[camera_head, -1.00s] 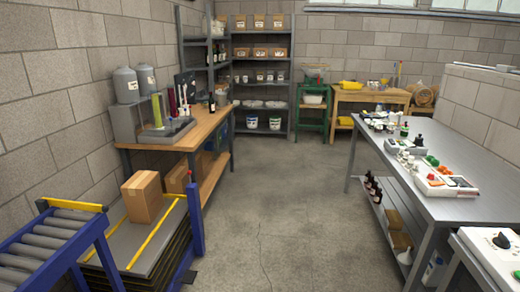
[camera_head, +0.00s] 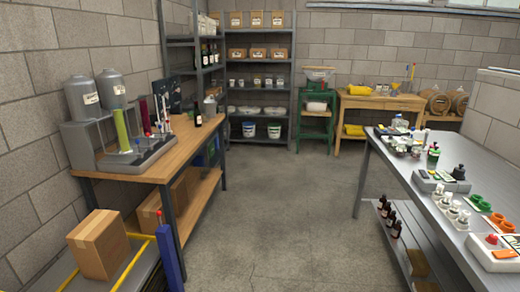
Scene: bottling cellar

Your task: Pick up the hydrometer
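I cannot make out the hydrometer for certain at this distance. A grey stand (camera_head: 140,155) on the left wooden bench (camera_head: 188,147) holds a tall green cylinder (camera_head: 122,131) and several thin upright pieces (camera_head: 160,112), too small to tell apart. Small items also lie on the right metal table (camera_head: 393,164), among them a dark green bottle (camera_head: 433,155). Neither of my grippers is in view.
A cardboard box (camera_head: 98,244) sits on a low platform at the lower left. Dark shelving (camera_head: 260,81) stands at the back, with a green stand (camera_head: 317,117) and a wooden table (camera_head: 375,103) beside it. The concrete floor (camera_head: 285,210) between the benches is clear.

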